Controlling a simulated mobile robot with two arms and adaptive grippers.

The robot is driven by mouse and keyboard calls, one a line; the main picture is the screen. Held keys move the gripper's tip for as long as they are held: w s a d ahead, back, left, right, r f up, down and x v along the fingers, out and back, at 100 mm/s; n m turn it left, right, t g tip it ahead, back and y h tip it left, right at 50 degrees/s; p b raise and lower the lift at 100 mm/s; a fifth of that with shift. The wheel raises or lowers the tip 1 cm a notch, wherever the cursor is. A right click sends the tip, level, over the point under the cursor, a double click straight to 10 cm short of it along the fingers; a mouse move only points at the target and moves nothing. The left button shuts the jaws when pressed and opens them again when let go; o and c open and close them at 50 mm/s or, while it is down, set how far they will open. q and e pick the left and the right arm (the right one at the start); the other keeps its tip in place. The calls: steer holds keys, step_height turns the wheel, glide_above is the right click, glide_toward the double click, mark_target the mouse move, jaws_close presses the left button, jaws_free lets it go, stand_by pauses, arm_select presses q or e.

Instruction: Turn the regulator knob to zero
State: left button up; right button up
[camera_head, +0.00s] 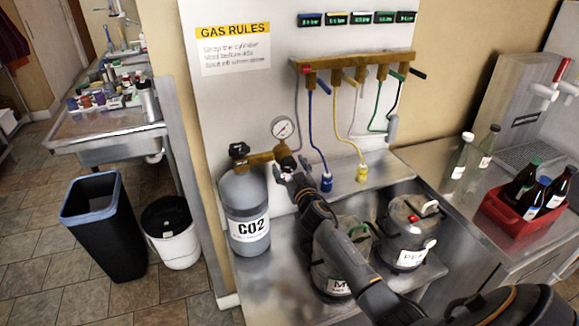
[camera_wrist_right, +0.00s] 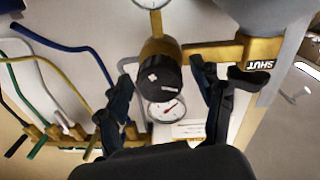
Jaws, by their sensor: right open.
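The regulator knob (camera_wrist_right: 158,74) is black and round with a pale cross mark, on a brass regulator body (camera_wrist_right: 160,48). In the head view, the brass regulator (camera_head: 262,157) joins the grey CO2 cylinder (camera_head: 246,200). A round gauge (camera_head: 283,128) stands above it; the wrist view shows a gauge with a red needle (camera_wrist_right: 166,111) beside the knob. My right gripper (camera_head: 290,170) is at the regulator. In the wrist view my right gripper (camera_wrist_right: 163,70) is open, one finger on each side of the knob, with gaps visible. My left gripper is out of view.
Metal kegs (camera_head: 408,232) stand in front, beneath my right arm. Coloured hoses (camera_head: 323,135) hang from a brass manifold (camera_head: 345,66) on the wall panel. A red crate of bottles (camera_head: 523,208) sits at right. A brass part marked SHUT (camera_wrist_right: 262,62) is near the right finger.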

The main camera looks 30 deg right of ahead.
steer(key=c, duration=1.2)
steer(key=shift+o, duration=0.2)
steer(key=shift+n, duration=0.3)
steer(key=n+b, duration=0.1)
steer(key=n, duration=0.3)
steer(key=shift+f+n+b, duration=0.1)
steer(key=shift+n+b, duration=0.2)
steer(key=shift+b, duration=0.1)
steer(key=n+b, duration=0.1)
steer(key=n, duration=0.4)
steer(key=shift+n, duration=0.3)
steer(key=n, duration=0.5)
steer(key=shift+n+b, duration=0.3)
steer(key=n, duration=0.5)
steer(key=shift+t, duration=0.3)
steer(key=shift+n, duration=0.3)
